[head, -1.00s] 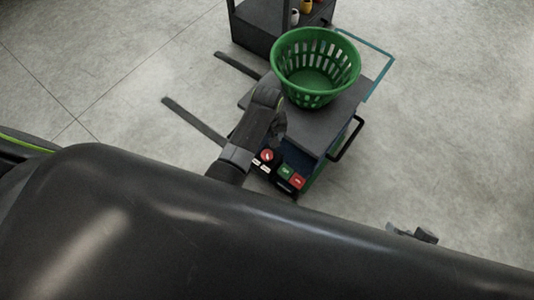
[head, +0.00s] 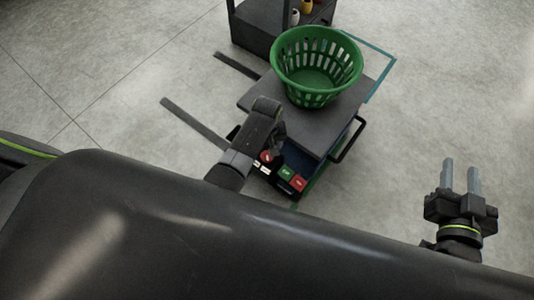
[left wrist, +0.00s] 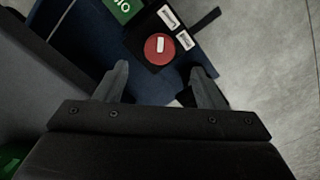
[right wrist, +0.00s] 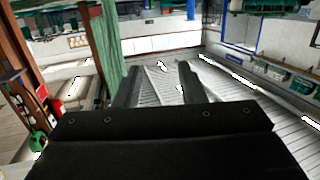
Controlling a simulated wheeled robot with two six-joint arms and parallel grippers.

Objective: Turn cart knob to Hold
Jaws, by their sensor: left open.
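The cart (head: 318,123) has a control panel on its near end with a round red knob (head: 266,157), partly covered by my left arm in the head view. In the left wrist view the red knob (left wrist: 152,54) bears a white bar, roughly upright in the picture. Two small white labels (left wrist: 168,17) sit above and right of it; their words are unreadable. My left gripper (left wrist: 160,76) is open, its fingers either side of and just short of the knob, apart from it. My right gripper (head: 461,172) is open and empty, off to the cart's right.
A green basket (head: 282,72) stands on the cart top. Green (head: 286,173) and red (head: 299,183) panels sit right of the knob. A black handle (head: 350,140) sticks out at the cart's right side. A dark shelf (head: 257,30) stands behind. Floor to the right is clear.

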